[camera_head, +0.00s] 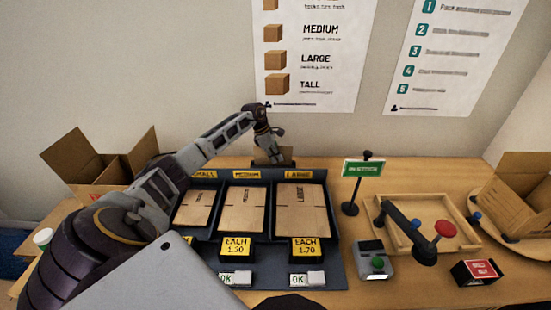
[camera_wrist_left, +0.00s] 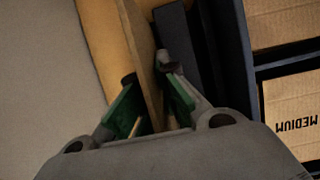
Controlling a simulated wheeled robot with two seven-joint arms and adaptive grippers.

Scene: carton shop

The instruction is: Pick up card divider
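The card divider (camera_head: 287,153) is a thin brown card panel standing behind the tray rack in the head view, partly hidden by my left gripper. My left gripper (camera_head: 270,152) reaches down over it from above. In the left wrist view the divider (camera_wrist_left: 143,65) runs as a tan upright panel between the green-padded fingers of my left gripper (camera_wrist_left: 147,85). The fingers stand on either side of it, and a small gap seems to show beside the panel. My right gripper is not in view.
The dark tray rack (camera_head: 231,183) holds flat cartons marked medium and large. A green sign on a stand (camera_head: 350,208) is right of it. Open cartons stand at left (camera_head: 97,165) and right (camera_head: 515,195). A wooden tray (camera_head: 388,238) lies at right. The wall is close behind.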

